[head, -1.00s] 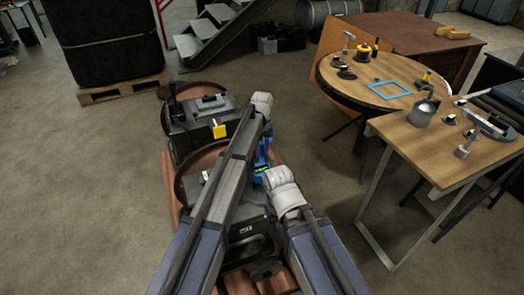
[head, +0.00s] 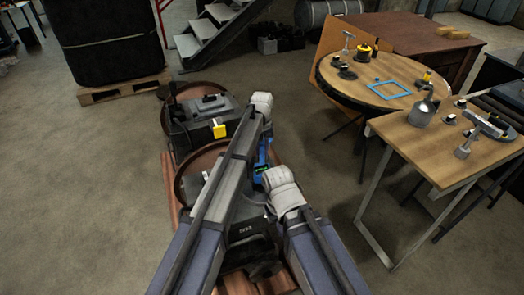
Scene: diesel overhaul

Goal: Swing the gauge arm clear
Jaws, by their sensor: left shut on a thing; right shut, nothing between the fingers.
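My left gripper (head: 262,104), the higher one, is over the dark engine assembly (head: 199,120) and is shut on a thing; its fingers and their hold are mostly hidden. A blue upright part with a small green light (head: 262,155), which looks like the gauge arm, shows between my two grippers, partly covered by my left arm. I cannot see clearly where it meets the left gripper. My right gripper (head: 280,184) is lower, close beside the blue part, shut and empty. I cannot tell whether it touches the blue part. A yellow tab (head: 219,131) stands left of my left arm.
A round table (head: 340,83) holds a blue frame (head: 391,90) and small tools. A wooden bench (head: 400,140) at right carries an oil can (head: 422,112) and other tools. A wrapped dark load stands on a pallet (head: 124,89). The floor at left is clear.

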